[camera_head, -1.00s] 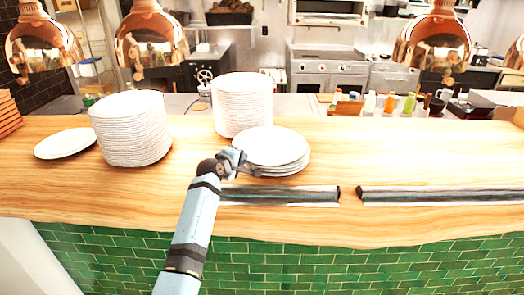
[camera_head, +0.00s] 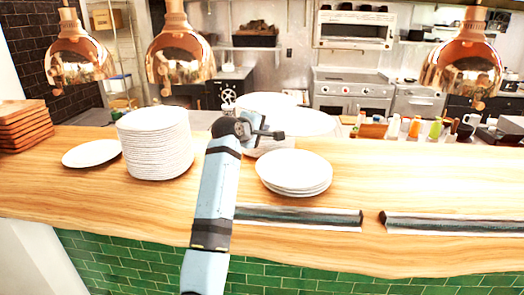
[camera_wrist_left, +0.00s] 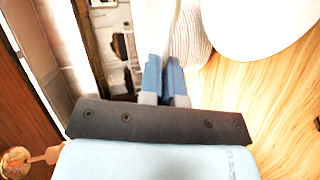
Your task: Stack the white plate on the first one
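My left gripper (camera_head: 262,132) is shut on the rim of a white plate (camera_head: 305,122), held in the air at the plate's left edge. The held plate overlaps the tall stack behind it in the head view. In the wrist view my fingers (camera_wrist_left: 165,65) are close together with a white edge-on shape, likely the held plate (camera_wrist_left: 155,25), between them. A short stack of white plates (camera_head: 293,170) sits on the counter below and in front. A lone white plate (camera_head: 92,153) lies flat at the left. My right gripper is out of view.
A tall plate stack (camera_head: 155,143) stands beside the lone plate; another tall stack (camera_head: 265,99) is behind the held plate. Copper lamps (camera_head: 180,50) hang above the wooden counter (camera_head: 420,175). Dark strips (camera_head: 300,217) lie near its front. Wooden boards (camera_head: 25,127) are at far left.

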